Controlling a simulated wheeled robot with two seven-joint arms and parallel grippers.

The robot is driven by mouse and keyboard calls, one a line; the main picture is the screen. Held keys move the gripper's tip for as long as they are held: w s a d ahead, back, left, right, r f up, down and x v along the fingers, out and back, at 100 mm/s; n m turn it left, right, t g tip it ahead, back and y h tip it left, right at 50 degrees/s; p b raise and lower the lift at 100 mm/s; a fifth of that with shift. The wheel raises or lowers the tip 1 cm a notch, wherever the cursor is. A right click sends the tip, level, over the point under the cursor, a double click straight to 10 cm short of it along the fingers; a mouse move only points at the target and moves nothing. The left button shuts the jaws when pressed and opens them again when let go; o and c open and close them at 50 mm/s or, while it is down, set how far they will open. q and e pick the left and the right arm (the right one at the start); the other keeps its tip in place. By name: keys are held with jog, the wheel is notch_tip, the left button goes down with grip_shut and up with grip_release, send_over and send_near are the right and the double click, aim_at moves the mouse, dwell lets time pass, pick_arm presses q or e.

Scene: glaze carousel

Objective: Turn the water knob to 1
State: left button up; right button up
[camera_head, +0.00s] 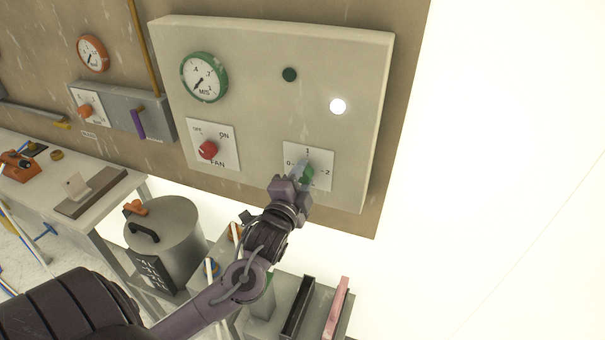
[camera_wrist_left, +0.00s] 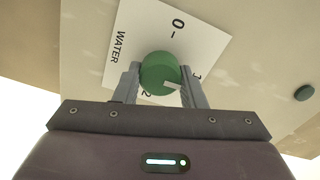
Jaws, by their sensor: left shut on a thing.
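The green water knob (camera_wrist_left: 158,70) sits on a white plate (camera_head: 322,178) marked 0, 1 and 2, low on the right of the pale panel. My left gripper (camera_head: 304,175) is at the knob, and it also shows in the left wrist view (camera_wrist_left: 163,88) with one finger on each side of the knob, shut on it. A white mark on the knob points roughly toward the side of the 1, but its exact setting is hard to tell. In the head view my gripper hides most of the knob. My right gripper is not in view.
The panel (camera_head: 270,45) also bears a red fan knob (camera_head: 208,149), a green-rimmed dial (camera_head: 204,77), a dark green lamp (camera_head: 290,74) and a lit white lamp (camera_head: 338,106). A lidded grey drum (camera_head: 165,235) stands below. Open space is right of the panel.

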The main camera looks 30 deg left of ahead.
pick_arm(q)
jog(key=shift+r+m, duration=0.1)
jog(key=shift+m, duration=0.2)
jog(key=o, duration=0.9)
jog(key=shift+o, duration=0.5)
jog(key=shift+s, duration=0.1)
jog(key=shift+s+f, duration=0.2)
jog(key=shift+s, duration=0.1)
jog(key=b+v, duration=0.2)
jog(key=v, duration=0.5)
jog(key=shift+r+b, duration=0.2)
jog(key=shift+b, duration=0.15)
